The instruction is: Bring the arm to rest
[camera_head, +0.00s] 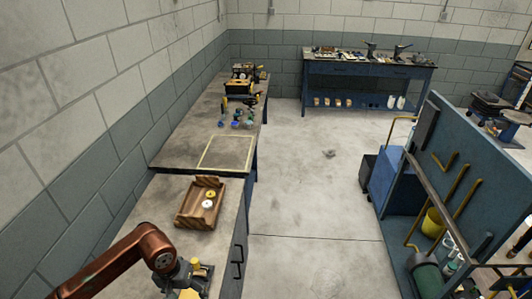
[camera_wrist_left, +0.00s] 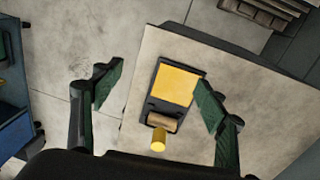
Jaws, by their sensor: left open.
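My left arm, copper-coloured, comes in from the lower left in the head view and ends over the near bench (camera_head: 228,225). In the left wrist view my left gripper (camera_wrist_left: 157,98) is open, with its two dark green fingers wide apart and nothing between them in grip. Beyond the fingers a black-framed item with a yellow pad (camera_wrist_left: 174,86), a light brown block and a yellow round end lies on the bench top (camera_wrist_left: 240,90). The right finger overlaps the pad's edge in the picture; I cannot tell the height between them. My right gripper is not in view.
A wooden tray (camera_head: 186,213) with a white and a yellow disc stands ahead of the arm. A yellow-outlined square (camera_head: 226,152) is on the bench beyond. The block wall (camera_head: 90,120) runs close on the left. Open floor (camera_head: 310,200) lies right; a blue rack (camera_head: 458,150) stands beyond it.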

